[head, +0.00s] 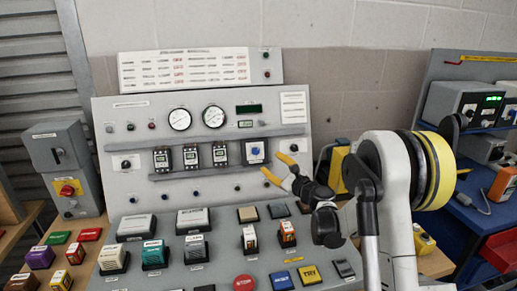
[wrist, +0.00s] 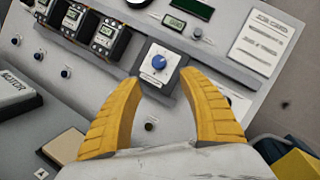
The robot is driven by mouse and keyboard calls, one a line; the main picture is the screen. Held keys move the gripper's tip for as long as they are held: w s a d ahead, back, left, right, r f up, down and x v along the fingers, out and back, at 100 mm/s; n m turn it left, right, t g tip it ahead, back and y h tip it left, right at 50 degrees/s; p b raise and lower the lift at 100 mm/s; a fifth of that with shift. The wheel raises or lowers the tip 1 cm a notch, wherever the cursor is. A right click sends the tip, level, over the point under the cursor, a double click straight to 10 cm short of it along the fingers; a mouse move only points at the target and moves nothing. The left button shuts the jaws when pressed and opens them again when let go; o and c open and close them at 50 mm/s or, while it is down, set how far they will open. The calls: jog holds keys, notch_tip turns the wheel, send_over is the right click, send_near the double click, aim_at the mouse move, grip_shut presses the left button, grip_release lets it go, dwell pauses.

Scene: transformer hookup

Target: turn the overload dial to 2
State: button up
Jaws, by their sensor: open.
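The dial (head: 255,152) is a blue knob on a pale square plate, at the right end of the row of modules on the upright panel. In the wrist view the blue knob (wrist: 159,62) lies ahead of the fingertips, roughly centred between them, with marks around it too small to read. My gripper (head: 276,167) is open and empty, with yellow fingers, just right of and below the dial in the head view. In the wrist view my gripper (wrist: 158,75) has its two fingers spread, and nothing is between them. I cannot tell whether a fingertip touches the plate.
Several dark modules (head: 191,157) sit left of the dial on the same rail. Small knobs (head: 198,192) line the panel below. The sloped desk carries several blocks and buttons, including a red STOP button (head: 243,283). A white label (wrist: 262,43) is right of the dial.

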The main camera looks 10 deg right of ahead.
aim_at(256, 151)
jog(key=b+x, duration=0.2)
jog(key=x, duration=0.8)
jog(key=shift+a+b, duration=0.25)
jog(key=shift+b, duration=0.15)
grip_shut()
